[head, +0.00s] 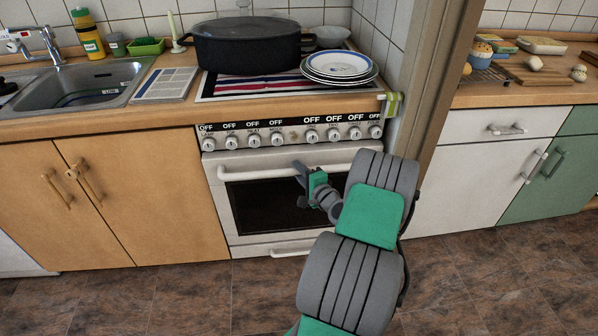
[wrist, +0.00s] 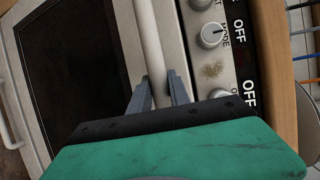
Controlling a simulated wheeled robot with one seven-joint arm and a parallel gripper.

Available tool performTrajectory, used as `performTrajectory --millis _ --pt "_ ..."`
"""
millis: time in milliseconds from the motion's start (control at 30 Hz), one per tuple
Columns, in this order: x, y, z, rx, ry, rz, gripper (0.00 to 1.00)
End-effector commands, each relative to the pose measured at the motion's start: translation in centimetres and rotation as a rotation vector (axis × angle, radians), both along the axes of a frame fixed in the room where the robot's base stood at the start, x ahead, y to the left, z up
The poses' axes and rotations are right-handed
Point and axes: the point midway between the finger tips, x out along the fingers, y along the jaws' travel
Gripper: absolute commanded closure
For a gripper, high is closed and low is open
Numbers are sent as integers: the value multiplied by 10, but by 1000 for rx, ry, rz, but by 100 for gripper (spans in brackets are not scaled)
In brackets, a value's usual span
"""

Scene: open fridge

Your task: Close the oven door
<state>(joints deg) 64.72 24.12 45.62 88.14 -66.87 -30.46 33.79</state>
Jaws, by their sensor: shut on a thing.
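The white oven door (head: 222,203) has a dark glass window and a long white bar handle (head: 250,174) across its top. The door stands upright beneath the knob panel, flush or nearly so. I cannot tell whether a small gap is left. My gripper (head: 301,170) is at the middle of the handle. In the wrist view, the two fingers of my gripper (wrist: 160,82) lie on either side of the handle (wrist: 148,40) and are shut on it. The green gripper body hides the rest of the handle there.
The knob panel (head: 292,136) is just above the door. A dark pot (head: 248,50) and stacked plates (head: 340,66) stand on the stove. Wooden cabinets (head: 125,200) are to the left, and a wall post (head: 425,75) is to the right. The floor (head: 180,295) in front is clear.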

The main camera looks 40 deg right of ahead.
Motion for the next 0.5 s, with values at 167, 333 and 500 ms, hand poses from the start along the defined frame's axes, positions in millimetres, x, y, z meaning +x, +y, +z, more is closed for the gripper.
performTrajectory --millis 167,333,500 --pt "0 0 0 0 0 0 100" --pt "0 0 0 0 0 0 100" --pt "0 0 0 0 0 0 100"
